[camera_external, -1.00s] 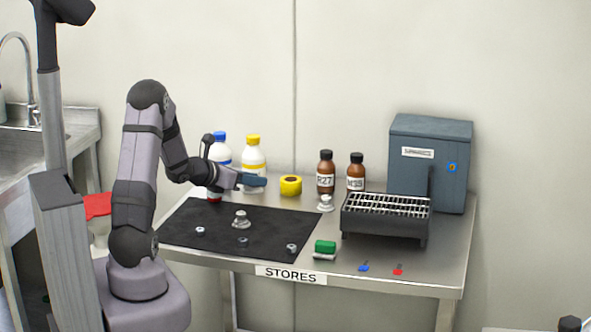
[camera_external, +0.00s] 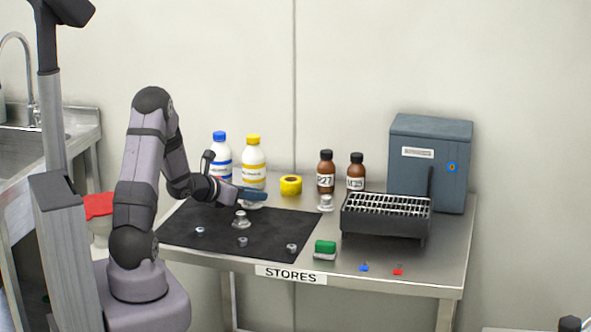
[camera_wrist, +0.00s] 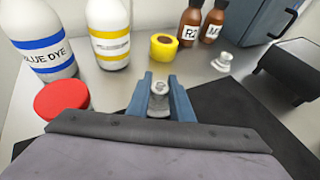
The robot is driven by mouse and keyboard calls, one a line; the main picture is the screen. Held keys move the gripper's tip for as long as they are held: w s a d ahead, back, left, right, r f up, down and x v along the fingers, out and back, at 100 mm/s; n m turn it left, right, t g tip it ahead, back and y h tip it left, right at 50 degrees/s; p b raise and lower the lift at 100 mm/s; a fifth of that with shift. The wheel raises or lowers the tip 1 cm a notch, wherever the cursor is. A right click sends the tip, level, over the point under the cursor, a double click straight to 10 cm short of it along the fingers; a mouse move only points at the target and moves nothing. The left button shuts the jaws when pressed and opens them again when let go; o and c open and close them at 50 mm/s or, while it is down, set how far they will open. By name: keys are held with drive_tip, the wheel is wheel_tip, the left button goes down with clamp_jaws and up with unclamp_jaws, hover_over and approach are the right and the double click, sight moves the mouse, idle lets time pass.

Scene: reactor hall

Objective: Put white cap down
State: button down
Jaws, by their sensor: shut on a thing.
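My gripper (camera_external: 262,194) is shut on a small pale, whitish-grey cap-like piece, which shows between the blue-grey fingers in the wrist view (camera_wrist: 158,101). I take it to be the white cap. In the external view the gripper is low over the back part of the black mat (camera_external: 190,236), and a pale bit of the held cap (camera_external: 253,205) shows under the fingers. I cannot tell whether it touches the surface below. In the wrist view the fingertips point toward the yellow tape roll (camera_wrist: 164,47), with bare steel between.
A blue dye bottle (camera_wrist: 45,45) and a yellow-labelled bottle (camera_wrist: 109,40) stand behind the gripper; a red cap (camera_wrist: 61,100) is close left. Brown bottles (camera_external: 325,172), a pale knobbed piece (camera_external: 326,203) and a rack (camera_external: 386,218) stand right. Several small metal pieces (camera_external: 240,220) sit on the mat.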

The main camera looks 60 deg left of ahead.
drive_tip(key=c, duration=1.6)
unclamp_jaws()
drive_tip(key=shift+f, duration=0.1)
drive_tip(key=shift+o, duration=0.2)
drive_tip(key=shift+r, duration=0.25)
drive_tip(key=v, duration=1.2)
